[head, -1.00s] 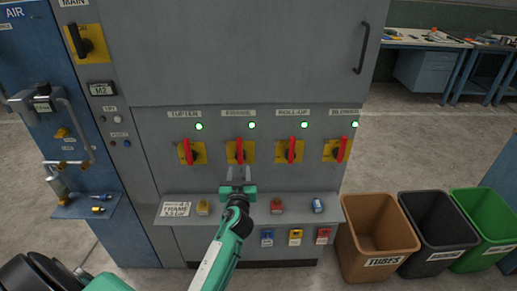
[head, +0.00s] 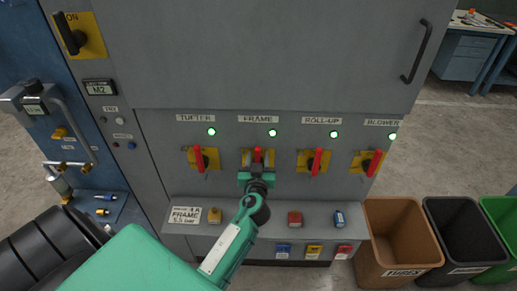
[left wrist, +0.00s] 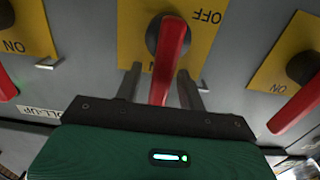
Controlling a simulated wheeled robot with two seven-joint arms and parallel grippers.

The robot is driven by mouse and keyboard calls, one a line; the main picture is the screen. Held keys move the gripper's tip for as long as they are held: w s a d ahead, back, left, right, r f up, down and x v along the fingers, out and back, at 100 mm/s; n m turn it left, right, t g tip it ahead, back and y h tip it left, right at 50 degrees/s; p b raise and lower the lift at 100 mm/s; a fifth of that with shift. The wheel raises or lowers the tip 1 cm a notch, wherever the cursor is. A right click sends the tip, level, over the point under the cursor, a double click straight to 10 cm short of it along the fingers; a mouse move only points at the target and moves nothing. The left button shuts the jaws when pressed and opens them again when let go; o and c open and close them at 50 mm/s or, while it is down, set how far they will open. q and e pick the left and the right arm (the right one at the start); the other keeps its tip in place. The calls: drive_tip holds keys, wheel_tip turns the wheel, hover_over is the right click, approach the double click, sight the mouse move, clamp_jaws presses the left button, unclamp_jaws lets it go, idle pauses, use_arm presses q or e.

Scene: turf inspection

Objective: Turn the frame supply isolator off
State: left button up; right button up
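The frame isolator has a red handle (head: 257,155) on a yellow plate under the FRAME label (head: 258,120). The handle stands upright in the head view, and the green lamp (head: 272,133) above it is lit. My left gripper (head: 257,167) is in front of this isolator and covers its lower part. In the left wrist view the red handle (left wrist: 171,55) lies between the two fingers of my left gripper (left wrist: 160,78), with gaps beside it, so the gripper is open around it. OFF shows on the plate (left wrist: 207,42); the other marking is partly hidden. My right gripper is not in view.
The tufter (head: 199,158), roll-up (head: 316,161) and blower (head: 372,162) isolators flank it, with lit lamps above. A ledge below carries a FRAME card (head: 185,215) and small padlock-like items. Bins, including a brown one (head: 400,215), stand at right.

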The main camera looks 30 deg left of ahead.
use_arm(q)
drive_tip(key=shift+w, duration=0.1)
drive_tip(key=shift+r, duration=0.1)
drive_tip(key=shift+c, duration=0.9)
clamp_jaws()
